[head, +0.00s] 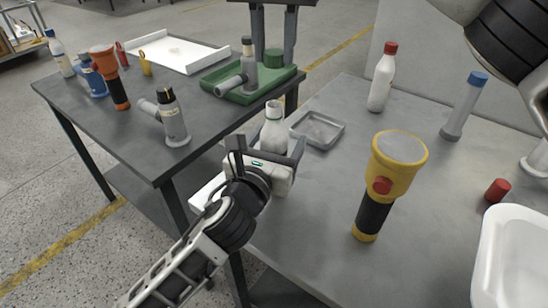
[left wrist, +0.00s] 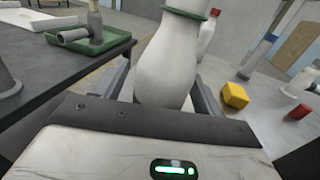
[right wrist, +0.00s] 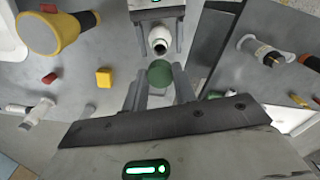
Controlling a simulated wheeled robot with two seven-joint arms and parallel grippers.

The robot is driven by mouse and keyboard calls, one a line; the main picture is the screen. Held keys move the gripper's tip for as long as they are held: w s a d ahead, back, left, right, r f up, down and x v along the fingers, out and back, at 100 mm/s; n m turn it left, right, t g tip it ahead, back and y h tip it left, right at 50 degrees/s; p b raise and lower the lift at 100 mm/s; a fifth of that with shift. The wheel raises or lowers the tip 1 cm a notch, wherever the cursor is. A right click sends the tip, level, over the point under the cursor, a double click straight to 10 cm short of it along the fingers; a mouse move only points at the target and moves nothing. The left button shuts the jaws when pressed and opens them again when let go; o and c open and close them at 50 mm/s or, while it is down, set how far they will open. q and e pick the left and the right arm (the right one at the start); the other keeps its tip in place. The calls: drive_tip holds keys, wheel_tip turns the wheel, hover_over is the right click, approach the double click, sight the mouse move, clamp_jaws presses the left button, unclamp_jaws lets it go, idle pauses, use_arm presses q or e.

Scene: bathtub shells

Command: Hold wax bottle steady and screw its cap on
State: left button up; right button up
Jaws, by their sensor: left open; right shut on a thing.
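The wax bottle (head: 275,133) is white with a green ring at its neck and stands upright, its open mouth (right wrist: 160,47) facing up. My left gripper (head: 268,160) is around its body, with a finger on each side; the left wrist view shows the bottle (left wrist: 166,60) between them. The jaws are open, and I cannot tell whether they touch it. My right gripper (head: 273,50) points down from above, shut on the dark green cap (right wrist: 160,73). The cap is above the bottle mouth and apart from it.
A yellow flashlight (head: 375,185), a grey tray (head: 317,130), a red-capped bottle (head: 381,80), a blue-capped tube (head: 462,108) and a white basin (head: 515,265) stand to the right. A yellow block (left wrist: 235,95) lies near. A second table (head: 130,130) on the left holds several items.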

use_arm(q)
drive_tip(key=shift+w+d, duration=0.1)
drive_tip(key=shift+w, duration=0.15)
drive_tip(key=c, duration=1.5)
drive_tip(key=shift+o, duration=0.2)
use_arm(e)
drive_tip(key=shift+s+f, duration=0.15)
drive_tip(key=shift+f, duration=2.35)
drive_tip(key=shift+f, duration=0.9)
use_arm(q)
clamp_jaws()
use_arm(e)
drive_tip(key=shift+f, duration=0.55)
